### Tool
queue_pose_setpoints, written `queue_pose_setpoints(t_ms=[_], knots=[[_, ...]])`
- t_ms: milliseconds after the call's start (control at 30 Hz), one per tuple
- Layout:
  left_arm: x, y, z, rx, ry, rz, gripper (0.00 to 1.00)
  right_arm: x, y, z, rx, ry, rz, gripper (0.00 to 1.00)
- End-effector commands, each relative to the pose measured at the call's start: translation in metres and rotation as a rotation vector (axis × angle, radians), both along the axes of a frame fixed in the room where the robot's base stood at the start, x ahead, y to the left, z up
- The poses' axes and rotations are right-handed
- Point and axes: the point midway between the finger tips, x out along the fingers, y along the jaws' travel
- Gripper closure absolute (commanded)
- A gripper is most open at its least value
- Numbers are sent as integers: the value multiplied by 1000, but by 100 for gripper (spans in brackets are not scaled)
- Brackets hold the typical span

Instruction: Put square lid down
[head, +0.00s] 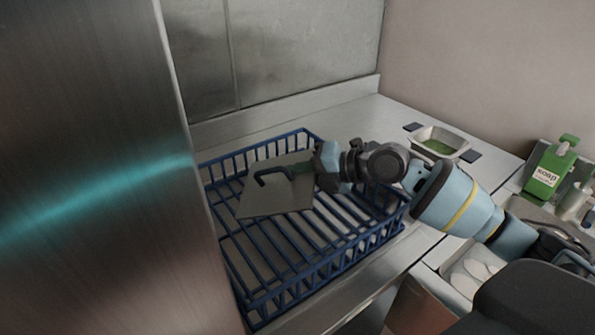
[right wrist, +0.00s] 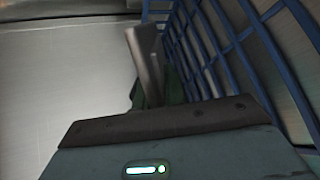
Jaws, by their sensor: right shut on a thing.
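The square lid (head: 262,203) is a flat grey metal plate with a dark bent handle (head: 270,174). In the head view it is over the left part of the blue wire rack (head: 262,314), inside the rack's rim; I cannot tell if it touches the rack floor. My right gripper (head: 308,171) reaches in from the right and is shut on the lid's handle. In the right wrist view the lid (right wrist: 62,70) fills the left side, with the handle (right wrist: 146,58) between the fingers and the blue rack wires to the right. My left gripper is not in view.
A tall metal panel (head: 95,170) stands close on the left. The counter (head: 375,125) behind the rack is mostly clear.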

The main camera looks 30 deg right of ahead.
Motion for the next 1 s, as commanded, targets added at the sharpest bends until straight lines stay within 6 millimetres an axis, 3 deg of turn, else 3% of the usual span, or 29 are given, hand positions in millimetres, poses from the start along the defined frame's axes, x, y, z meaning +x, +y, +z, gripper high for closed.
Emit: queue_pose_setpoints(t_ms=[133, 167, 300, 633, 800, 1000], knots=[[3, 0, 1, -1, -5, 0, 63, 0, 0, 0, 1, -2, 0, 100], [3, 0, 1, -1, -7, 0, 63, 0, 0, 0, -1, -1, -1, 86], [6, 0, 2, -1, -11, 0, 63, 0, 0, 0, 0, -2, 0, 67], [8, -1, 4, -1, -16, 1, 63, 0, 0, 3, 1, -2, 0, 67], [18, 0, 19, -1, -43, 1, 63, 0, 0, 20, 1, -10, -1, 67], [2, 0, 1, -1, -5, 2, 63, -24, -24, 19, -6, 4, -1, 67]])
